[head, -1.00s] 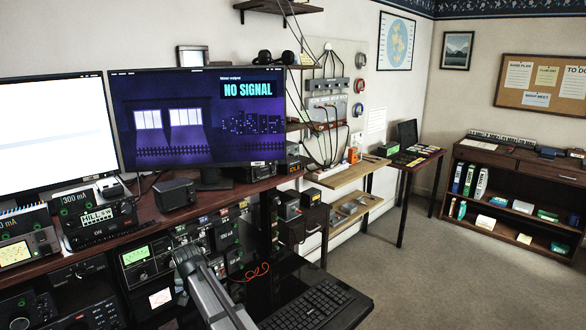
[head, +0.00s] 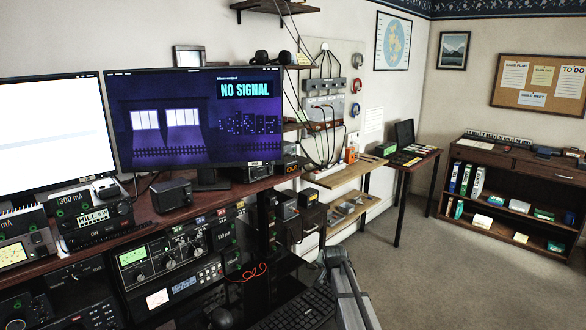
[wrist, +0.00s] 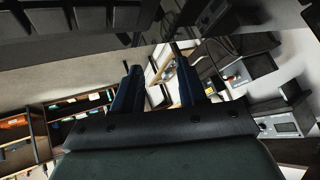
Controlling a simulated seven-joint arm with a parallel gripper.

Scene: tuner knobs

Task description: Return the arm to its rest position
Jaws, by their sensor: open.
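My gripper (wrist: 158,80) shows in the wrist view, with its two dark fingers apart and nothing between them. The dark keys of the keyboard (wrist: 70,22) cross the top of that view, near the fingertips; I see no contact. In the head view my arm (head: 347,292) rises from the bottom edge, in front of the keyboard (head: 300,308) and the floor. The fingers cannot be made out there. The radio tuner with a green display (head: 165,258) stands under the desk shelf, clear of the arm.
The desk shelf (head: 225,187) carries two monitors, the right one (head: 195,120) reading "NO SIGNAL". A small side table (head: 399,170) and a bookcase (head: 512,190) stand farther back. Open carpet (head: 440,270) lies right of the arm.

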